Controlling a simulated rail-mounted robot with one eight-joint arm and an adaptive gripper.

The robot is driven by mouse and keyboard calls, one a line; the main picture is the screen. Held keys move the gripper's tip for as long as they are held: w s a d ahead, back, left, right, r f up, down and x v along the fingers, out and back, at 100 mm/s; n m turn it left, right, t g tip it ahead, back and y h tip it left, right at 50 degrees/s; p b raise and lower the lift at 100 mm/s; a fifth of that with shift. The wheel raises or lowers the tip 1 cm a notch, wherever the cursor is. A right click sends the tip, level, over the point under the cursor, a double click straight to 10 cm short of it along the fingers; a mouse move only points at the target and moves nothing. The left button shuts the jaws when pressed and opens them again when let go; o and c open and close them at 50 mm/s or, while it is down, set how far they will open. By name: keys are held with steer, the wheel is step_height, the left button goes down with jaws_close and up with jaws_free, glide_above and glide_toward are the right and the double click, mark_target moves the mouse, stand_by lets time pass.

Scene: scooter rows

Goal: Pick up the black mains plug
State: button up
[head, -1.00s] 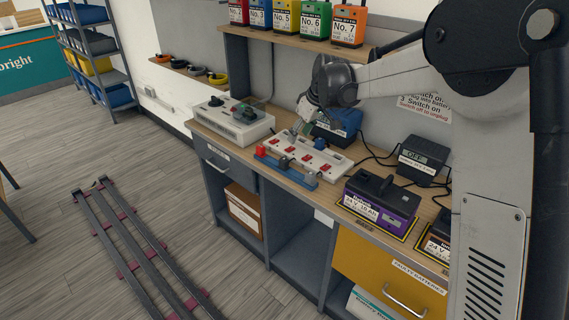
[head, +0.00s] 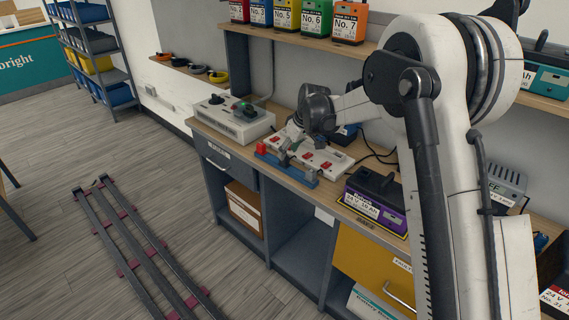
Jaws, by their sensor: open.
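My gripper (head: 288,150) is open, at the end of my arm, low over the blue rack and the left end of the white socket strip (head: 322,160) on the bench. The blue rack (head: 301,178) lies along the strip's front edge, with a red block (head: 261,148) at its left end. Red switches show on the strip. I cannot make out the black mains plug for certain; my gripper and wrist cover part of the strip and rack. I cannot tell whether the fingers touch anything.
A pale control box (head: 235,122) with dark knobs stands left of the strip. A purple battery (head: 376,203) stands to the right. Dark cables run behind the strip. A shelf (head: 372,48) with coloured batteries hangs above. Dark rails (head: 130,240) lie on the floor.

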mark_target(284, 163)
steer(key=shift+w+x, duration=0.15)
steer(key=shift+x, duration=1.05)
steer(key=shift+w+x, duration=0.15)
steer(key=shift+x, duration=1.05)
steer(key=shift+a+r, duration=0.1)
steer(key=shift+r, duration=0.05)
jaws_close()
